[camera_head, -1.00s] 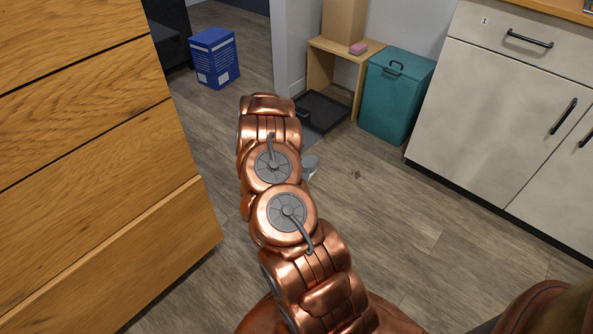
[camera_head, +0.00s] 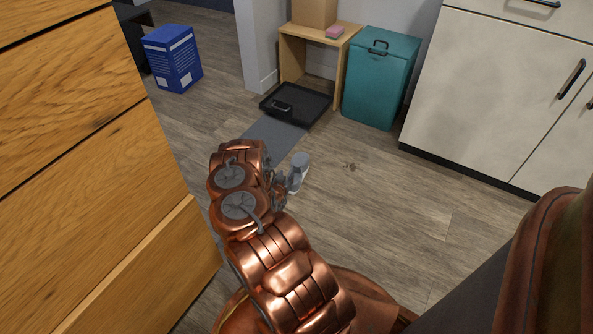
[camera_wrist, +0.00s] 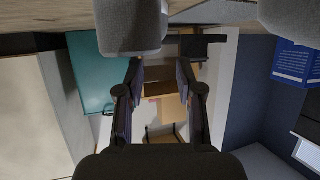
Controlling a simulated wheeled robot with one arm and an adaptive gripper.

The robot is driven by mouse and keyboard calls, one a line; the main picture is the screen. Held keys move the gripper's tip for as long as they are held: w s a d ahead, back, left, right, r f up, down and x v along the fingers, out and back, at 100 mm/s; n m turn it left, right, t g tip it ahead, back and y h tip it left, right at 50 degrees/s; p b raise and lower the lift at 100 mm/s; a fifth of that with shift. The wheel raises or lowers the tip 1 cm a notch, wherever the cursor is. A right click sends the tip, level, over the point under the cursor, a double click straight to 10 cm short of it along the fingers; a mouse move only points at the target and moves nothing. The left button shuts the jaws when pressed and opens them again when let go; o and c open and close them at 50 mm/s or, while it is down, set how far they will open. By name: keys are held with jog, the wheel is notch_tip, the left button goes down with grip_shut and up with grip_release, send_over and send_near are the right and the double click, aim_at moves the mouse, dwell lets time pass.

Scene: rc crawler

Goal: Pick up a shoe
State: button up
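A grey shoe with a pale lower edge (camera_head: 299,170) stands on the wood floor just right of my arm in the head view. Two large grey rounded shapes (camera_wrist: 131,27) and (camera_wrist: 290,18) hang in from the top of the upside-down wrist view; they look like shoes close by. My gripper (camera_wrist: 160,88) is open, with nothing between its fingers. In the head view my gripper (camera_head: 281,184) is close to the shoe's left side, partly hidden by my arm; I cannot tell whether they touch.
A wooden drawer unit (camera_head: 95,190) stands close on the left. A grey mat (camera_head: 268,137) and black tray (camera_head: 297,104) lie behind the shoe. Beyond are a wooden stand (camera_head: 293,58), teal bin (camera_head: 378,85) and blue box (camera_head: 172,60).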

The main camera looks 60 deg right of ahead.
aim_at(298, 169)
jog(key=shift+f+b+x, duration=0.2)
jog(key=shift+b+x, duration=0.4)
jog(key=shift+x, duration=0.55)
jog(key=shift+b+x, duration=1.05)
jog(key=shift+x, duration=0.85)
jog(key=shift+w, duration=0.1)
grip_shut()
